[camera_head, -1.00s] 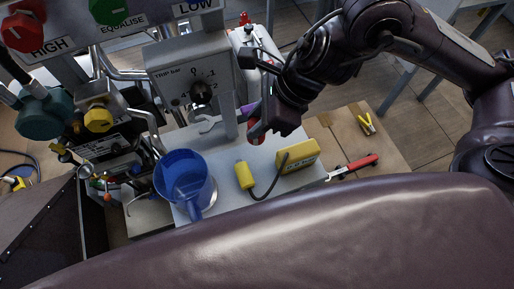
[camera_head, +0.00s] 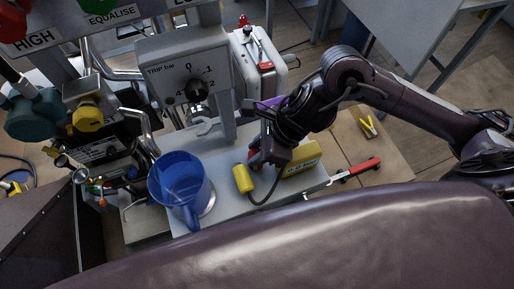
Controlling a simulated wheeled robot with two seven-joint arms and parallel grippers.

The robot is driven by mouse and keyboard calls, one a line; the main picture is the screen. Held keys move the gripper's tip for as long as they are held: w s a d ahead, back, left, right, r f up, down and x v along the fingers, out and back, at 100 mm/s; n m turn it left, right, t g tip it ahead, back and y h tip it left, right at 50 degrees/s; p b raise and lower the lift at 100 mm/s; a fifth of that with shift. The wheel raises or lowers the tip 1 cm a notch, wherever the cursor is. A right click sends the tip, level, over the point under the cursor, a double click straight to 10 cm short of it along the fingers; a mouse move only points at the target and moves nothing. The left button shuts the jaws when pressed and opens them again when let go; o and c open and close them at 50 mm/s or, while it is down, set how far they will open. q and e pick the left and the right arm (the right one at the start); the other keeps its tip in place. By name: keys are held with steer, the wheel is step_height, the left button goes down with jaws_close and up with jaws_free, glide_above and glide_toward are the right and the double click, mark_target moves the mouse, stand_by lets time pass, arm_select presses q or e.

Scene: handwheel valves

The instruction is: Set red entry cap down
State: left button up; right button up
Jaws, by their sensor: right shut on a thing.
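The red entry cap (camera_head: 254,157) shows as a small red patch at the tip of my right gripper (camera_head: 258,152). My right gripper is shut on it, low over the grey bench plate (camera_head: 225,207), just behind the yellow cylinder. The fingers hide most of the cap, and I cannot tell whether it touches the plate. My left gripper is not in view.
A blue jug (camera_head: 181,184) stands left on the plate. A yellow cylinder (camera_head: 243,179) and a cabled yellow meter (camera_head: 302,160) lie close to my right gripper. Red-handled pliers (camera_head: 360,169) lie further right. The trip gauge box (camera_head: 186,72) stands behind.

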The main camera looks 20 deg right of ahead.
steer(key=shift+f+b, duration=0.2)
steer(key=shift+b, duration=0.1)
steer(key=o, duration=0.7)
steer(key=shift+r, duration=0.1)
steer(key=shift+o, duration=0.2)
